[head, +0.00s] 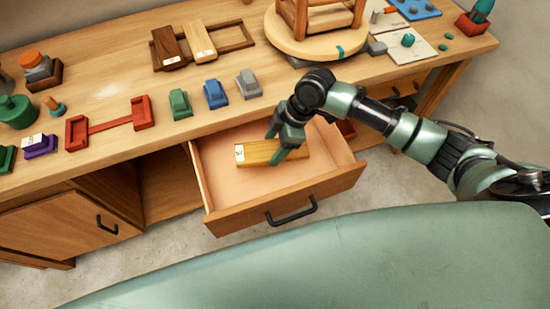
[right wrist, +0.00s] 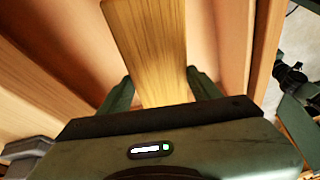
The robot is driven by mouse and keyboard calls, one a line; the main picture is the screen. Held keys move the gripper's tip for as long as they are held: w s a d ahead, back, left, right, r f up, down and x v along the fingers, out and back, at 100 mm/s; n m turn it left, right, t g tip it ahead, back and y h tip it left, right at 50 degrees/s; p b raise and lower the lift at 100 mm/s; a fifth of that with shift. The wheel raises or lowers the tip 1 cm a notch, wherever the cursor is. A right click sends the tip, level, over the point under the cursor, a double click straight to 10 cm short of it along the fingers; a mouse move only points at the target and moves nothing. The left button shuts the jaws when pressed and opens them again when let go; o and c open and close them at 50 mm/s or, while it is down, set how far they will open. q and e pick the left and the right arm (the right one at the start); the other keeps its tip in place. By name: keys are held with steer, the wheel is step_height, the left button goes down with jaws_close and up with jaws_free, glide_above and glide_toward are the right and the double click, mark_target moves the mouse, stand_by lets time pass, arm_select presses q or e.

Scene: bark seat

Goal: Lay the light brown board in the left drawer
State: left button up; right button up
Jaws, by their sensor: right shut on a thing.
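A light brown board (head: 258,153) with a white label at its left end is inside the open drawer (head: 230,186). It appears flat, low over the drawer floor; I cannot tell if it touches the floor. My right gripper (head: 287,148) is shut on the board near its right part, reaching down from above. In the right wrist view the board (right wrist: 150,50) runs between the two green fingers of the gripper (right wrist: 159,88), over the drawer's orange-tan floor. My left gripper is not in view.
Green (head: 180,104), blue (head: 215,94) and grey (head: 247,84) blocks stand along the workbench's front edge above the drawer. A dark brown board (head: 168,48) and another pale board (head: 199,42) lie behind them. A stool (head: 318,18) stands on a round board (head: 290,43).

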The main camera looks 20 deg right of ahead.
steer(key=n, duration=0.2)
glide_above(270, 176)
steer(key=d, duration=0.2)
steer(key=shift+g, duration=0.4)
steer(key=f, duration=0.4)
steer(key=shift+w+a, duration=0.2)
steer(key=shift+a, duration=0.05)
step_height(270, 176, down, 2)
steer(key=shift+s+n+b, duration=0.15)
steer(key=shift+n+b, duration=0.15)
steer(key=shift+b, duration=0.5)
step_height(270, 176, down, 4)
steer(key=b, duration=0.3)
steer(key=shift+d+r+b, duration=0.1)
steer(key=shift+r+b, duration=0.1)
steer(key=shift+b, duration=0.15)
steer(key=shift+f+b, duration=0.35)
steer(key=shift+f, duration=0.45)
steer(key=shift+p, duration=0.3)
steer(key=shift+f, duration=0.25)
